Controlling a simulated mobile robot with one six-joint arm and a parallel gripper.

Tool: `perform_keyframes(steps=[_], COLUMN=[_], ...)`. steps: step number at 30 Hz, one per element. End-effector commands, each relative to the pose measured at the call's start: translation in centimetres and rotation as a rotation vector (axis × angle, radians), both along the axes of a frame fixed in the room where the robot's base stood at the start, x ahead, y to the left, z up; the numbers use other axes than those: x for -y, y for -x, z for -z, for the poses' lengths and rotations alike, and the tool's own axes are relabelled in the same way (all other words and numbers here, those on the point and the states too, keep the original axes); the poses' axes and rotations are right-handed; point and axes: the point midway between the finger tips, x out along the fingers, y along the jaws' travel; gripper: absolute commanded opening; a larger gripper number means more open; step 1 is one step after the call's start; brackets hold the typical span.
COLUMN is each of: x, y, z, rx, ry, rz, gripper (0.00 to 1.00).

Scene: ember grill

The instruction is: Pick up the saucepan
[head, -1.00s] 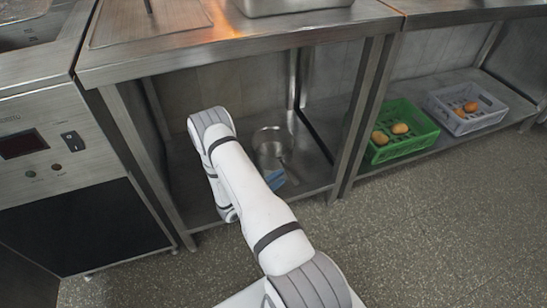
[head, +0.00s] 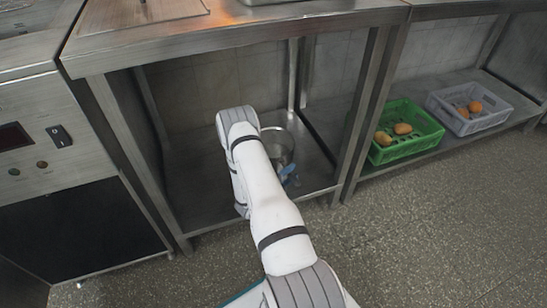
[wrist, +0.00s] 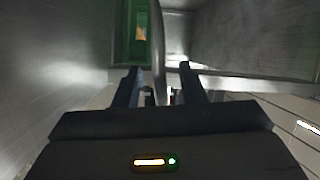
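The saucepan (head: 279,146) is a shiny metal pan standing on the lower shelf under the steel table, partly hidden behind my arm in the head view. My gripper (head: 288,174), with blue fingers, is low over the shelf at the pan's near side, where its handle lies. In the wrist view the two fingers of my gripper (wrist: 158,80) stand apart.
The steel shelf (head: 190,200) is bounded by table legs (head: 366,120). To the right, a green crate (head: 418,147) and a grey crate (head: 483,128) hold potato-like items on a lower shelf. A control-panel appliance (head: 70,145) stands left. The floor (head: 440,230) is open.

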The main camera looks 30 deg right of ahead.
Motion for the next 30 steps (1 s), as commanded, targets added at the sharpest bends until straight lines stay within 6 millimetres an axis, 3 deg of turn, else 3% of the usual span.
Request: perform_keyframes(steps=[3,16,30], x=[-0.01,0.01,0.04], y=[0.02,0.05,0.09], z=[-0.03,-0.01,0.00], rx=[0.000,0.000,-0.001], ry=[0.000,-0.001,0.000], rz=[0.000,0.002,0.002], gripper=[0.36,0.01,0.00])
